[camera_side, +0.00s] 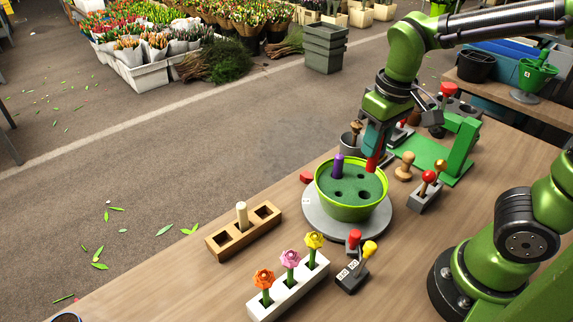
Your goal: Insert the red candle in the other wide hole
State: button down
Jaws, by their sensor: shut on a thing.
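My gripper (376,146) is shut on the red candle (372,163) and holds it upright over the back right part of the green pot. The candle's lower end is at or just above the pot's top surface; I cannot tell whether it is in a hole. The bright green pot (347,208) has a dark green top with several dark holes. A purple candle (338,165) stands upright in the back left part of the top. Open holes show towards the front of the top.
The pot stands on a grey round base (313,219). A wooden block (229,238) with a cream candle (242,214) is at left. A white flower holder (288,288) is in front. A green stand (462,148) is behind right.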

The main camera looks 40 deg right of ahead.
aim_at(371, 164)
dwell(0.3)
jog(key=shift+f, duration=2.9)
jog(key=shift+f, duration=2.3)
jog(key=c, duration=0.9)
grip_release()
notch_tip(371, 164, up, 17)
jog(key=s, duration=0.2)
jog(key=shift+f, duration=0.2)
